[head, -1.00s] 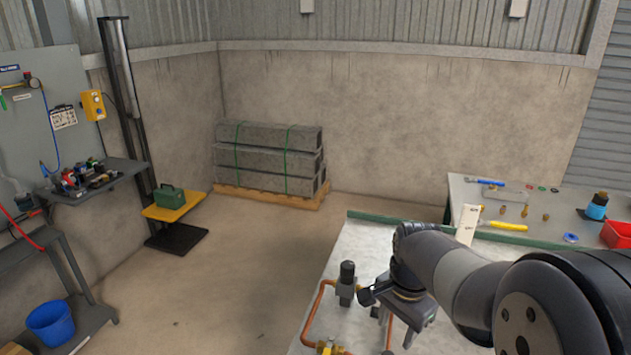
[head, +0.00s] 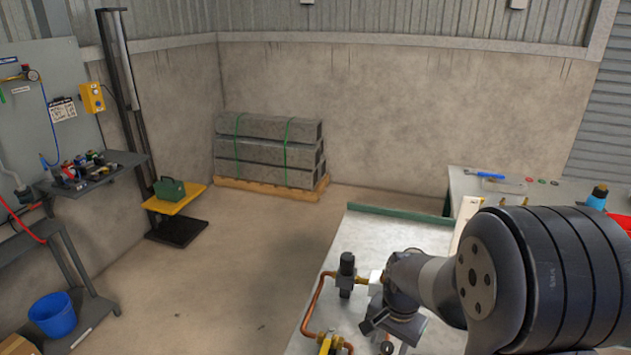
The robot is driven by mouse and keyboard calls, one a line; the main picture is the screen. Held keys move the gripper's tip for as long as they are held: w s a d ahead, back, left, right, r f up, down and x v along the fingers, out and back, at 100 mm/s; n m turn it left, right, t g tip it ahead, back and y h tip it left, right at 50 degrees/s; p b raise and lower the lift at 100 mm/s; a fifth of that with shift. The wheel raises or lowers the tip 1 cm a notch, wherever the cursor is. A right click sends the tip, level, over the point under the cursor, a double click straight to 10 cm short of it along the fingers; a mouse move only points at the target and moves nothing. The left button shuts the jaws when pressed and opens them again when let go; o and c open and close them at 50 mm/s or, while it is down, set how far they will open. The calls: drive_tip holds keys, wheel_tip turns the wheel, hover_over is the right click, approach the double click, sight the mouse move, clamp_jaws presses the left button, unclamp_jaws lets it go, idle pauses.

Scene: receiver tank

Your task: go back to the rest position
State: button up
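My gripper (head: 392,318) is low at the end of my arm, over the grey metal-topped bench (head: 375,236). My own wrist and arm links cover much of it, and its fingers are too hidden to tell whether they are open or shut. A dark valve fitting (head: 346,273) stands upright on the bench just left of my gripper. A copper pipe (head: 311,306) bends down from it towards the bench's front left. A yellow-handled fitting (head: 328,344) shows at the bottom edge.
A second bench (head: 462,182) at the right holds small tools and a blue bottle (head: 597,197), partly behind my arm. At left are a wall shelf (head: 110,172), a yellow stand (head: 172,203) with a green box and a blue bucket (head: 52,315). The middle floor is clear.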

drive_tip(key=n, duration=0.4)
drive_tip(key=shift+n, duration=0.3)
drive_tip(key=n, duration=0.4)
drive_tip(key=shift+n+g, duration=0.3)
drive_tip(key=shift+n, duration=0.1)
wheel_tip(320, 180, up, 11)
drive_tip(key=shift+d+f, duration=0.2)
drive_tip(key=shift+d, duration=0.1)
drive_tip(key=shift+w, duration=0.1)
